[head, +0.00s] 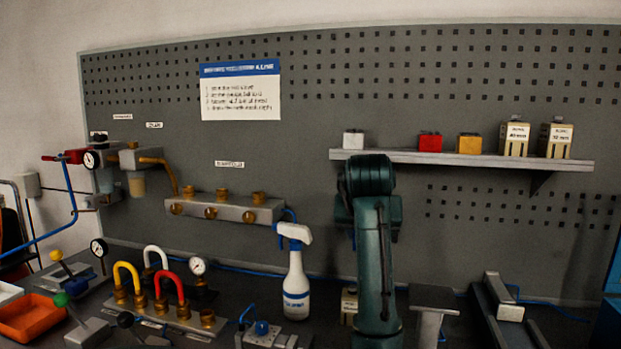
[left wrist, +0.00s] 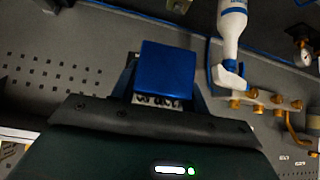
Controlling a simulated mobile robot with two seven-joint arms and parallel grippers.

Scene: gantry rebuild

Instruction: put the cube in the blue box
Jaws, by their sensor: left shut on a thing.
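A blue cube (left wrist: 167,70) sits between the fingers of my left gripper (left wrist: 164,85) in the left wrist view, with a pale, dark-marked strip along its lower edge. The left gripper is shut on it. In the head view my teal arm rises at the centre in front of the pegboard and hides its fingers and nearly all of the cube. I cannot make out a blue box for certain; only a blue surface (head: 613,265) shows at the right edge of the head view. My right gripper is not in view.
A shelf (head: 460,158) holds white, red and yellow blocks and two labelled boxes. A spray bottle (head: 296,275) stands left of my arm, beside a hose manifold (head: 165,310). An orange tray (head: 30,317) is at lower left. A channel-like fixture (head: 495,310) is at right.

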